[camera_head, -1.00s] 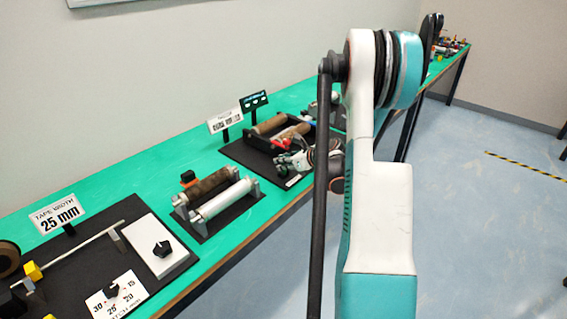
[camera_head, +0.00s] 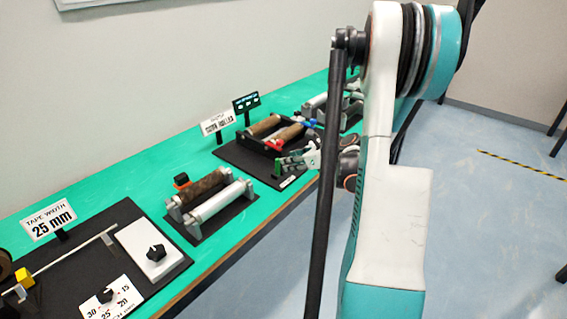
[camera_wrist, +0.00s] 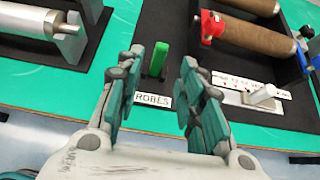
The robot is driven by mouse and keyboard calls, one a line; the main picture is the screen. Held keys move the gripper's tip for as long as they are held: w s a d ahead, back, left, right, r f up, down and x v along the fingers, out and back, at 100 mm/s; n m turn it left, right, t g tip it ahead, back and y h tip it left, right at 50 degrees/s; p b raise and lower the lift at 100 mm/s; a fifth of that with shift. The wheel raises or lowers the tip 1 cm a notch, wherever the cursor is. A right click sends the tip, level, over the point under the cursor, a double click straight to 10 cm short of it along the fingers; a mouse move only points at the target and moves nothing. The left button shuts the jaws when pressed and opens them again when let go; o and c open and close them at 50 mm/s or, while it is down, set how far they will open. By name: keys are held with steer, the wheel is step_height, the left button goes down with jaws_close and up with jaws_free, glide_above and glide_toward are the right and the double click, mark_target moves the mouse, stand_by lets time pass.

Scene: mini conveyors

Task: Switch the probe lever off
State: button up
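The probe lever, a green upright handle (camera_wrist: 159,60), stands on a black board behind a white label ending in "ROBES" (camera_wrist: 153,100) in the wrist view. My gripper (camera_wrist: 163,62) is open, with its teal and grey fingers on either side of the lever in the picture. A gap shows between the lever and each finger; I cannot tell how far ahead of the fingertips it stands. In the head view my gripper (camera_head: 304,160) is small, beside the front edge of the board with brown rollers, and its fingers are hard to make out.
A white lever (camera_wrist: 263,94) on a slotted plate lies right of my gripper. Brown rollers (camera_wrist: 255,36) with red and blue end clamps are behind it. A metal roller (camera_wrist: 40,22) is at left. The green table's front edge runs below my fingers.

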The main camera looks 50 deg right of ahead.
steer(key=shift+v, duration=1.75)
